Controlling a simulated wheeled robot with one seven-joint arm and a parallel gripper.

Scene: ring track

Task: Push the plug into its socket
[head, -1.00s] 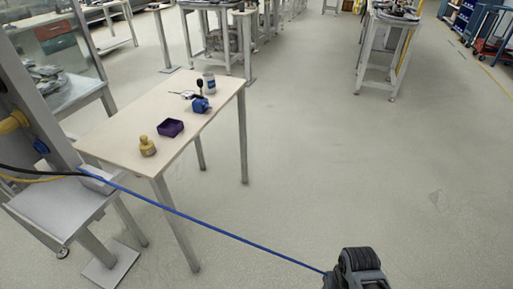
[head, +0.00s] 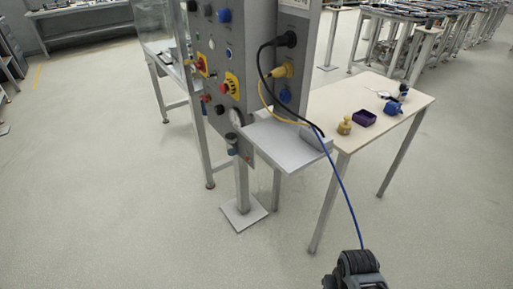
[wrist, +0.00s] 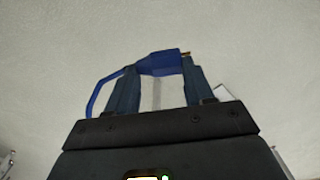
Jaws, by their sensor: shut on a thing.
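In the wrist view my gripper (wrist: 159,72) is shut on a blue plug (wrist: 160,59), which sits between the fingertips. A blue cable (wrist: 98,98) loops off to the left of the plug. In the head view the end of my arm shows at the bottom, and the plug itself is hidden. The blue cable (head: 347,193) runs from there up to a grey cabinet (head: 252,75). On the cabinet's right side, a black plug (head: 289,39) and a yellow plug (head: 285,70) sit above a blue socket (head: 285,95). My gripper is well apart from the socket.
A grey shelf (head: 272,142) juts out below the sockets, with black and yellow cables over it. A pale table (head: 332,103) stands right of it, holding a yellow fitting (head: 345,126), a purple box (head: 363,118) and a blue part (head: 392,108). The floor in front is clear.

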